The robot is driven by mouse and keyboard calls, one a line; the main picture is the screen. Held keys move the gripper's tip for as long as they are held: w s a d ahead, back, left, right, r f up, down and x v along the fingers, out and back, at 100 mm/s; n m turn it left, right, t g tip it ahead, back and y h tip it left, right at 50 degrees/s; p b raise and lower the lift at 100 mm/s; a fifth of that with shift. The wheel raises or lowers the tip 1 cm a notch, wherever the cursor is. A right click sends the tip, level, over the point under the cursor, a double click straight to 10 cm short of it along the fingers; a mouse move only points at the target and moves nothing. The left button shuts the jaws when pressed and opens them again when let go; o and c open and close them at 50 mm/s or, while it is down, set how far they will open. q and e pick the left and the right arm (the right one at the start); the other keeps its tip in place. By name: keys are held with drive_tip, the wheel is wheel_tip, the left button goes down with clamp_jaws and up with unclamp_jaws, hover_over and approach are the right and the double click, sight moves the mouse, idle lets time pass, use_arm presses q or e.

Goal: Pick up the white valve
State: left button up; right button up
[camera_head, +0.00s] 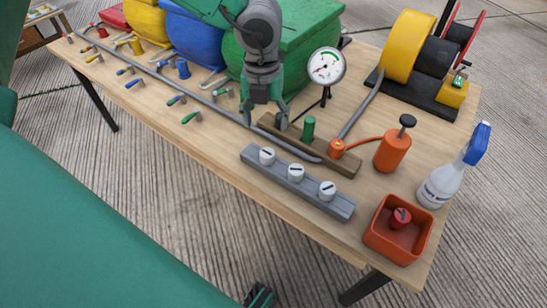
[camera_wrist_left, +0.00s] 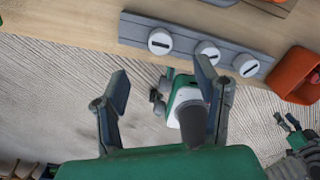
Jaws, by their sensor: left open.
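Three white valves with dark slots sit in a row on a grey bar (camera_head: 343,208) near the table's front edge: the left one (camera_head: 267,156), the middle one (camera_head: 296,172) and the right one (camera_head: 327,190). The left wrist view shows them beyond my fingers, at left (camera_wrist_left: 160,41), middle (camera_wrist_left: 207,52) and right (camera_wrist_left: 246,65). My left gripper (camera_head: 266,115) points down, open, with its fingers apart and no valve between them. In the head view it appears above the left valve. My right gripper (camera_head: 260,297) shows only partly at the bottom edge; its jaws are unclear.
A wooden block (camera_head: 346,166) with a green peg (camera_head: 308,128) and an orange fitting stands just behind the bar. A gauge (camera_head: 327,65), orange pump (camera_head: 393,150), spray bottle (camera_head: 440,185) and red box (camera_head: 381,243) stand to the right. Rolled castles (camera_head: 290,40) fill the back.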

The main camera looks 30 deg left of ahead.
sight(267, 152)
use_arm(q)
drive_tip(key=f, duration=0.2)
drive_tip(key=f+b, duration=0.1)
drive_tip(key=d+f, duration=0.1)
drive_tip(key=f, duration=0.1)
drive_tip(key=shift+f, duration=0.35)
drive_tip(key=f+b, duration=0.1)
drive_tip(key=f, duration=0.1)
drive_tip(key=f+b, duration=0.2)
drive_tip(key=f, duration=0.1)
drive_tip(key=shift+s+a+f, duration=0.1)
drive_tip(key=shift+a+f, duration=0.2)
drive_tip(key=shift+a, duration=0.1)
use_arm(e)
drive_tip(key=f, duration=0.4)
drive_tip(key=shift+d+f, duration=0.2)
drive_tip(key=shift+f, duration=0.15)
use_arm(q)
drive_tip(key=shift+d+r, duration=0.1)
drive_tip(key=c, duration=1.1)
